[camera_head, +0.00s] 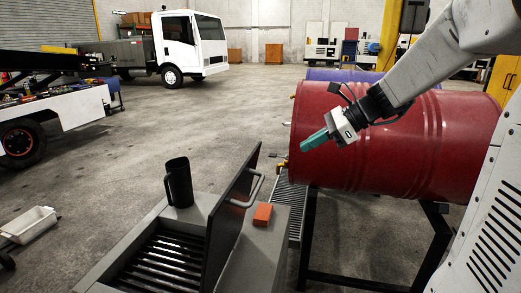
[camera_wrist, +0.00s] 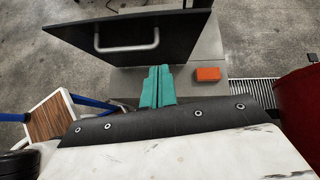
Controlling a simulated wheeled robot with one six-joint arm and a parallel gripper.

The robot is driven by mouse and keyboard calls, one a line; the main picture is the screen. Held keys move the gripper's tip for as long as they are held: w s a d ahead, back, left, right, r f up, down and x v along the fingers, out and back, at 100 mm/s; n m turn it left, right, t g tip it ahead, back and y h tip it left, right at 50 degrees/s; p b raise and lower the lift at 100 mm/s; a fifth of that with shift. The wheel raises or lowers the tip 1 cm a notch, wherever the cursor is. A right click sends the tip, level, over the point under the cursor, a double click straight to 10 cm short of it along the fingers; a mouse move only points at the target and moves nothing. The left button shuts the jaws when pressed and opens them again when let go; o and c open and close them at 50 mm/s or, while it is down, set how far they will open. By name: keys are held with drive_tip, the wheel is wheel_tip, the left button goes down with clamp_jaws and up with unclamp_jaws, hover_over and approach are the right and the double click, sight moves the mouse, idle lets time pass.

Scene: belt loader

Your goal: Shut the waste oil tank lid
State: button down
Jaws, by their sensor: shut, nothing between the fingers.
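The waste oil tank (camera_head: 143,225) is a grey box with a dark slatted grate (camera_head: 160,262) in its top. Its dark lid (camera_head: 222,216) stands open, raised steeply at the right side of the grate. A grey bar handle (camera_head: 251,191) is on the lid's right face. In the wrist view the lid (camera_wrist: 185,27) and its handle (camera_wrist: 128,47) show beyond my fingers. My gripper (camera_head: 315,140) has teal fingers, shut and empty, in the air above and to the right of the lid. The fingertips also show in the wrist view (camera_wrist: 159,70), apart from the handle.
An orange block (camera_head: 263,214) lies on the tank top right of the lid, and a black cup (camera_head: 179,182) stands at the grate's back edge. A red drum (camera_head: 395,140) lies on a black stand at right. Open floor (camera_head: 200,115) stretches behind.

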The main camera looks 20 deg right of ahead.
drive_tip(key=w+d+m+t, duration=0.1)
drive_tip(key=w+d+m, duration=0.1)
approach(256, 155)
drive_tip(key=x, duration=0.5)
drive_tip(key=shift+s+d+f, duration=0.1)
drive_tip(key=shift+s+f, duration=0.2)
drive_tip(key=shift+s, duration=0.05)
drive_tip(key=shift+w+a+r, duration=0.1)
drive_tip(key=shift+w+a, duration=0.25)
drive_tip(key=shift+a, duration=0.05)
